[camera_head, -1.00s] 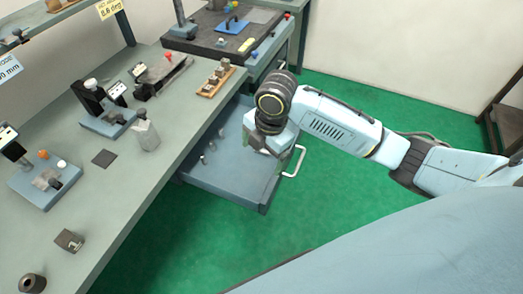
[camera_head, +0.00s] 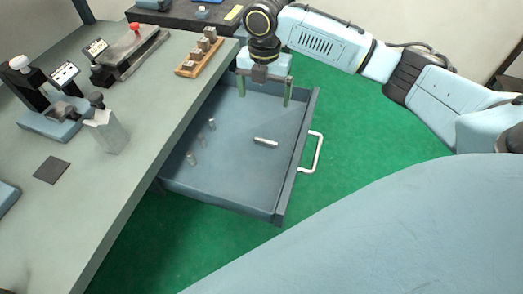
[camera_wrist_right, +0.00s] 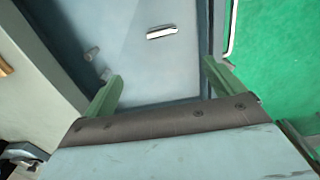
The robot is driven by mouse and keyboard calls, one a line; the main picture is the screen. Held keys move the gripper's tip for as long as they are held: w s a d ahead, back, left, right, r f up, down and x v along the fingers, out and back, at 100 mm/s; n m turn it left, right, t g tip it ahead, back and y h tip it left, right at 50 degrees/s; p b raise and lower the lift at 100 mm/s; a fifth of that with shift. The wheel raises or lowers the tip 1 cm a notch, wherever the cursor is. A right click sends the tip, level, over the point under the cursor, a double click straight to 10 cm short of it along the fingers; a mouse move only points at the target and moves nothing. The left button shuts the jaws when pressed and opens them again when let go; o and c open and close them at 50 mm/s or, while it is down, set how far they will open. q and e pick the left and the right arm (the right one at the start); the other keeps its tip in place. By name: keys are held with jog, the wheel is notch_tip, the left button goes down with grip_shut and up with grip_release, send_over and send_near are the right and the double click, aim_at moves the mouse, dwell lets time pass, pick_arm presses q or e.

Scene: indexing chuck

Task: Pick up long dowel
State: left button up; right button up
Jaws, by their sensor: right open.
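The long dowel (camera_head: 266,142) is a silvery rod lying flat on the floor of the open drawer (camera_head: 225,180), right of its middle. It also shows in the right wrist view (camera_wrist_right: 162,33), ahead of the fingers. My right gripper (camera_head: 264,98) is open and empty above the back part of the drawer, apart from the dowel. Its two green fingers also show in the right wrist view (camera_wrist_right: 164,82), spread wide. My left gripper is not in any view.
The drawer floor around the dowel is clear.

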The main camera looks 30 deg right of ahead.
notch_tip(320, 180, down, 4)
jog(key=b, duration=0.2)
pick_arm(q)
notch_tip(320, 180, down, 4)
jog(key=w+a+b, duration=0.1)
pick_arm(e)
jog(key=b, duration=0.2)
send_over(266, 140)
jog(key=f, duration=0.8)
jog(key=shift+a, duration=0.4)
jog(key=shift+d+f+b, duration=0.2)
jog(key=shift+f+b, duration=0.4)
jog(key=shift+f, duration=0.85)
jog(key=shift+d+f+b, duration=0.2)
jog(key=shift+f+b, duration=0.4)
jog(key=shift+f, duration=0.85)
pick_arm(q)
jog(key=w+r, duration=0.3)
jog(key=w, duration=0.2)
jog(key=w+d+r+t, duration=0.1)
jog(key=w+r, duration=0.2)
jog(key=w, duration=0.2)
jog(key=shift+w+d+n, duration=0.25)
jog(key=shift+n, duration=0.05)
pick_arm(e)
jog(key=c, duration=1.1)
